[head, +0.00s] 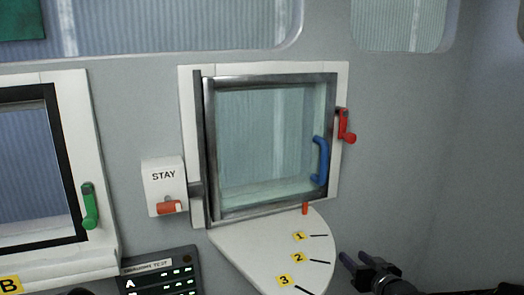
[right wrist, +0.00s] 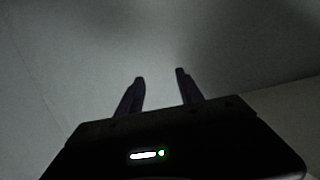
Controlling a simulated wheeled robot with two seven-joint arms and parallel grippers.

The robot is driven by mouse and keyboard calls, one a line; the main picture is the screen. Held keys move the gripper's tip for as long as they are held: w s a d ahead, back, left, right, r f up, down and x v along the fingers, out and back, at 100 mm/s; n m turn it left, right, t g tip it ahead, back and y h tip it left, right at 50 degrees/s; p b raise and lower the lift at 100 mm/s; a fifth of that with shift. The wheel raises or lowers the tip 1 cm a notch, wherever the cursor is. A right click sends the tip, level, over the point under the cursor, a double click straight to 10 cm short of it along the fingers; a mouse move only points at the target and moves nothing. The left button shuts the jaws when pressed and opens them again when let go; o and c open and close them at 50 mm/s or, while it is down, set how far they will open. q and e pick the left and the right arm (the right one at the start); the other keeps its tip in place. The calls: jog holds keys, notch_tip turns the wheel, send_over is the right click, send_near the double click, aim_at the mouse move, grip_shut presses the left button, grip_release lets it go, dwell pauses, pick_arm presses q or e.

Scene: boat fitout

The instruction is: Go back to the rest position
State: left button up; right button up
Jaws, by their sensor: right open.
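My right gripper (head: 353,260) is at the lower right of the head view, to the right of the white numbered plate, with its fingers pointing up and left. In the right wrist view the two dark fingers (right wrist: 160,76) stand apart with nothing between them. The gripper is open and touches nothing that I can see. My left gripper is not seen.
A metal-framed window (head: 268,80) has a blue handle (head: 321,160), with a red lever (head: 346,126) at its right. Below is a white plate (head: 245,246) marked 1 to 3. A STAY box (head: 164,190) and test panel (head: 160,278) are left. The right wall looks bare.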

jog(key=s+a+f+m+g+p, duration=0.1)
jog(key=s+a+f+g, duration=0.35)
jog(key=s+f, duration=0.5)
jog(key=s+a+f+m+g+p, duration=0.1)
jog(key=s+a+f+m+g, duration=0.3)
jog(key=f, duration=0.9)
jog(key=s+a+f+g, duration=0.1)
jog(key=s+a+f, duration=0.2)
jog(key=s, duration=0.5)
jog(key=s+a+f+n+g+p, duration=0.1)
jog(key=s+a+f+g, duration=0.1)
jog(key=s, duration=0.7)
jog(key=s+a+f+n+g+y+p, duration=0.1)
jog(key=s+a+f, duration=0.3)
jog(key=s, duration=0.4)
jog(key=shift+s+a+g, duration=0.4)
jog(key=shift+g, duration=0.35)
jog(key=shift+w, duration=0.1)
